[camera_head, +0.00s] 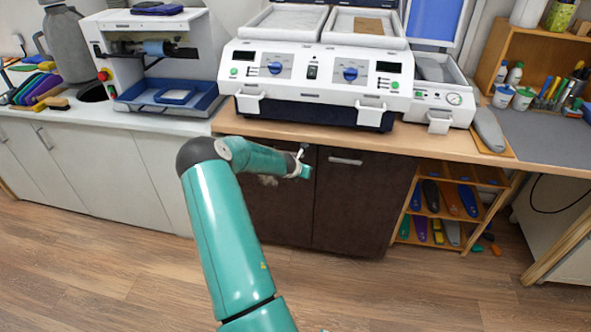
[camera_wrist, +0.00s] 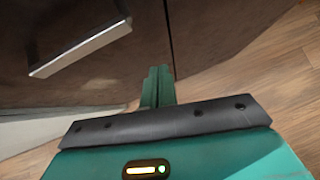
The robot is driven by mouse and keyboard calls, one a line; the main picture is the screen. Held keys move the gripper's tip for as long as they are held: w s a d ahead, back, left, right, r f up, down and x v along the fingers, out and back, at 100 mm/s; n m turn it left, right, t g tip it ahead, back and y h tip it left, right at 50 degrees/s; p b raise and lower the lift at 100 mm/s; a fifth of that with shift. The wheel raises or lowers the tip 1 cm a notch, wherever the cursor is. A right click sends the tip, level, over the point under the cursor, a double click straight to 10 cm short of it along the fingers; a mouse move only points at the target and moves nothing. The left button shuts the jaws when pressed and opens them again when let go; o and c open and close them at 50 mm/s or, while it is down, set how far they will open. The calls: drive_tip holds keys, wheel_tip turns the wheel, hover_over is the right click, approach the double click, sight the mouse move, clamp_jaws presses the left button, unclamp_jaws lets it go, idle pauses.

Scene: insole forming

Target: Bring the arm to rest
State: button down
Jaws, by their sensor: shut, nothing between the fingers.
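My green arm reaches forward from the bottom of the head view, bent at a dark elbow joint. My gripper (camera_head: 301,166) is at its far end, in front of the dark brown cabinet doors (camera_head: 352,210) below the counter. In the wrist view my gripper (camera_wrist: 158,84) shows its two green fingers side by side, shut with nothing between them. A silvery door handle (camera_wrist: 80,48) is to the upper left of the fingers, apart from them.
A white machine with two blue dials (camera_head: 315,75) stands on the wooden counter (camera_head: 290,130). A shelf of coloured insoles (camera_head: 445,205) is right of the cabinet. A grey-white machine (camera_head: 150,55) stands at left. The wooden floor (camera_head: 400,290) in front is clear.

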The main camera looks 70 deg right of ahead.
drive_tip(key=v, duration=0.8)
drive_tip(key=shift+a+r, duration=0.15)
drive_tip(key=shift+r, duration=0.1)
